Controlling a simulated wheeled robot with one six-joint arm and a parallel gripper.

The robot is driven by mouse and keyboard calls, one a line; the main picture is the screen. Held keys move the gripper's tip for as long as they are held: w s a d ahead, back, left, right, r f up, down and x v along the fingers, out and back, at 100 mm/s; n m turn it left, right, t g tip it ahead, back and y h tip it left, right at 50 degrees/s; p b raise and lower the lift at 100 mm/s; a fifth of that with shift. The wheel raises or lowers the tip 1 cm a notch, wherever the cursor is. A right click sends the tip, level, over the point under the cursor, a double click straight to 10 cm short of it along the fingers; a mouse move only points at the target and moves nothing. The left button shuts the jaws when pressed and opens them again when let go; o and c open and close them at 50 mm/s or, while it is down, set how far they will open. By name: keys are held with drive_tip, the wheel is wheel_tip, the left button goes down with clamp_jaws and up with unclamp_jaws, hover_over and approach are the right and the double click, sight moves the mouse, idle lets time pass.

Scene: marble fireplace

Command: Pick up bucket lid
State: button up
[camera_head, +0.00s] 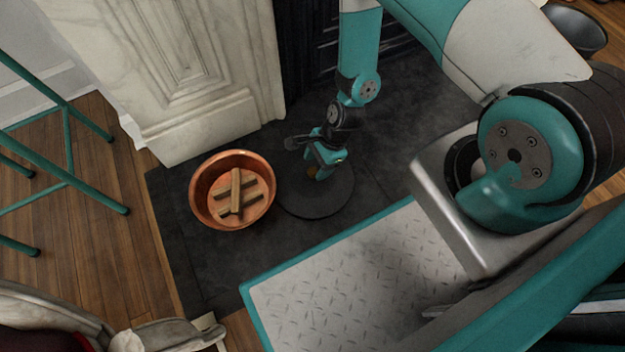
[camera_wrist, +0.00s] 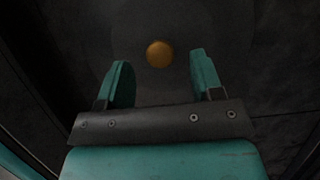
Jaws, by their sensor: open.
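The bucket lid (camera_head: 325,204) is a dark, round, flat disc lying on the dark hearth slab. In the wrist view it is a faint dark disc (camera_wrist: 170,88) with a round golden knob (camera_wrist: 159,54). In the head view the knob (camera_head: 312,173) is partly hidden by my gripper (camera_head: 318,172). My gripper is over the lid, pointing down. In the wrist view its two teal fingers (camera_wrist: 160,82) are apart, with nothing held; the knob appears between and just beyond their tips. I cannot tell the exact height above the knob.
A copper bucket (camera_head: 203,202) holding several wood pieces (camera_head: 237,192) stands close left of the lid. A white marble fireplace column (camera_head: 190,70) rises behind. A teal metal stand (camera_head: 70,140) is at the left. A dark bowl-shaped vessel (camera_head: 577,28) is at the top right.

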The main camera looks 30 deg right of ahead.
sight(313, 170)
drive_tip(key=b+x, duration=0.2)
drive_tip(key=x, duration=0.1)
drive_tip(key=shift+a+f, duration=0.15)
drive_tip(key=shift+f, duration=0.15)
drive_tip(key=shift+r, duration=0.1)
clamp_jaws()
